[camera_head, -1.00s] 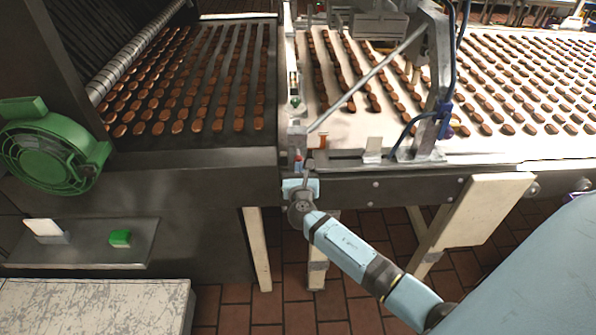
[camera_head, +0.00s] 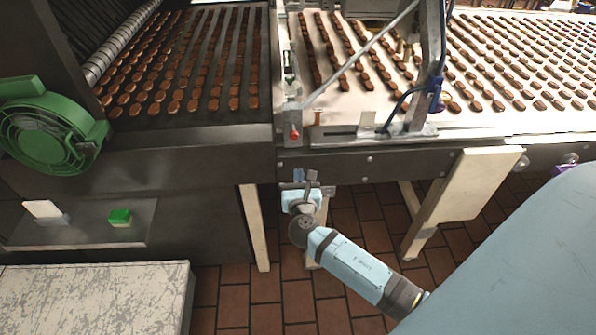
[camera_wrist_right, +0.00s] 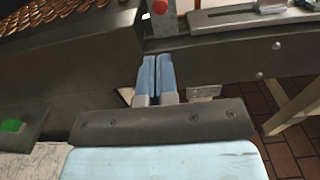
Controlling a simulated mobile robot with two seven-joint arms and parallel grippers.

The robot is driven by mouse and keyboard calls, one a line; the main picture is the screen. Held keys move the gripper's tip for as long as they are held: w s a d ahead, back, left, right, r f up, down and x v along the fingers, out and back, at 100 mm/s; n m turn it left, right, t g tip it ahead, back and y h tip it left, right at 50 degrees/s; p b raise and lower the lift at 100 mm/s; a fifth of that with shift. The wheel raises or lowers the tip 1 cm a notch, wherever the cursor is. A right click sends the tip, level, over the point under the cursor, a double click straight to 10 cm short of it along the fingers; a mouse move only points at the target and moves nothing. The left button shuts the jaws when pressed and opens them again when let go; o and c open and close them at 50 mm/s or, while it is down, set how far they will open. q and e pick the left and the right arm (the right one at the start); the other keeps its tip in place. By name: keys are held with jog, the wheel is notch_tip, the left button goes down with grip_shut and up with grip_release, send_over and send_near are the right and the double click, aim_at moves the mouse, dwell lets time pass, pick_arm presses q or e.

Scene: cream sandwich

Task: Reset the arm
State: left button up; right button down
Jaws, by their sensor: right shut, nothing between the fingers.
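My right gripper (camera_head: 299,177) is in front of the conveyor's dark side frame, below the belt edge. In the right wrist view its two blue fingers (camera_wrist_right: 155,78) are together with nothing between them. My light blue right arm comes in from the lower right in the head view. My left gripper is not in view.
Conveyor belts (camera_head: 340,125) with rows of brown biscuits run across the back. A red button (camera_head: 294,133) is at the near belt edge; it also shows in the right wrist view (camera_wrist_right: 158,6). A green motor (camera_head: 45,130) is at left, above a shelf with a green block (camera_head: 120,217). A pale worn tabletop (camera_head: 95,300) is lower left.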

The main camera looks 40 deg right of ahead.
dwell(0.5)
jog(key=s+a+f+m+g+y, duration=0.3)
jog(key=s+a+f+m+y, duration=0.35)
jog(key=s+f+m, duration=0.4)
jog(key=s+a+f+m+g+y, duration=0.1)
jog(key=s+a+m+y, duration=0.5)
jog(key=m, duration=1)
jog(key=s+a, duration=0.3)
jog(key=s, duration=0.2)
jog(key=shift+s+p, duration=0.15)
jog(key=shift+p, duration=0.2)
jog(key=shift+d, duration=0.15)
